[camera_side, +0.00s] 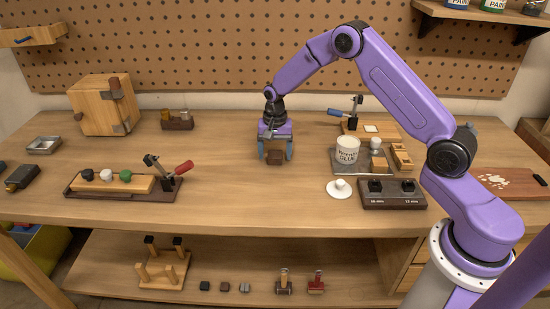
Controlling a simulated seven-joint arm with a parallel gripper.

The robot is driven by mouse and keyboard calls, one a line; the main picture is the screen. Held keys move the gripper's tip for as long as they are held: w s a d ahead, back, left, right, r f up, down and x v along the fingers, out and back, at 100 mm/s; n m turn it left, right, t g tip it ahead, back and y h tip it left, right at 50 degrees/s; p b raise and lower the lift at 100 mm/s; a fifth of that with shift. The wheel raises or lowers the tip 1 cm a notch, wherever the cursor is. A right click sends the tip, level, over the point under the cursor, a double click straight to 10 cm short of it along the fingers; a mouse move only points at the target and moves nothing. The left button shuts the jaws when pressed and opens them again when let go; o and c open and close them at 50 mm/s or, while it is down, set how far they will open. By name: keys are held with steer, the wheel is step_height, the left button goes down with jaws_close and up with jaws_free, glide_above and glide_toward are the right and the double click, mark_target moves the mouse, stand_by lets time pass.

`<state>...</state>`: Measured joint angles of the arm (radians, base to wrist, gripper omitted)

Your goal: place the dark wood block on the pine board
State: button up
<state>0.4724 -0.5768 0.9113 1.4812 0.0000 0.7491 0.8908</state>
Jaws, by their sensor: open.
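The dark wood block (275,158) is a small brown block on the bench top near the middle. My gripper (275,150) points straight down over it, with one blue finger on each side of the block. The fingers are open; whether either touches the block is too small to tell. A light wood board (391,130) with a white square and a blue-handled clamp lies at the back right. Another light wood plank (140,184) lies on a dark base at the left, under a red-handled clamp. I cannot tell which one is the pine board.
A glue tub (347,150) stands on a grey tray right of my gripper, with a white knobbed lid (339,190) and a dark two-knob box (392,194) in front. A wooden box (104,104) stands back left. The bench between the plank and my gripper is clear.

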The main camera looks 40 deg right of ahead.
steer(key=shift+f, duration=0.4)
steer(key=shift+c, duration=0.3)
steer(key=c, duration=1.2)
steer(key=shift+o, duration=0.2)
steer(key=shift+r, duration=0.15)
